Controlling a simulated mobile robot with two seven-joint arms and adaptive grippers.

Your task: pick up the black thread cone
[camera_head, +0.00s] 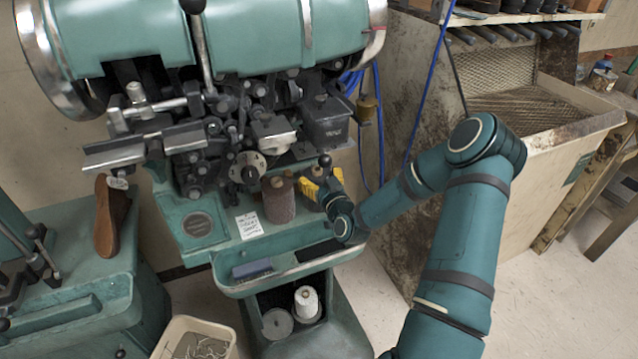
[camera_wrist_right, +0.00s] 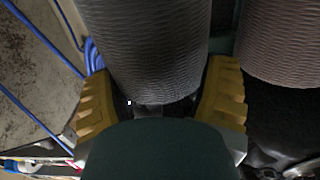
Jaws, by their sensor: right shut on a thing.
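My right gripper (camera_head: 312,187), with yellow finger pads, is over the green machine's shelf, just right of a brown thread cone (camera_head: 278,204). In the right wrist view, the black thread cone (camera_wrist_right: 150,45) looks dark grey and ribbed, and stands between the yellow fingers of the right gripper (camera_wrist_right: 160,100). The fingers are closed on its sides. The brown cone (camera_wrist_right: 282,40) is close beside it on the right. In the head view the black cone is largely hidden by the gripper and machine parts, and I cannot tell whether it is lifted. My left gripper is out of view.
The stitching machine's dark metal parts (camera_head: 200,130) hang just above the shelf. A paper note (camera_head: 249,225) and a blue block (camera_head: 252,268) are on the machine. A white cone (camera_head: 306,302) stands in the lower compartment. A brown shoe sole (camera_head: 110,215) is at left.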

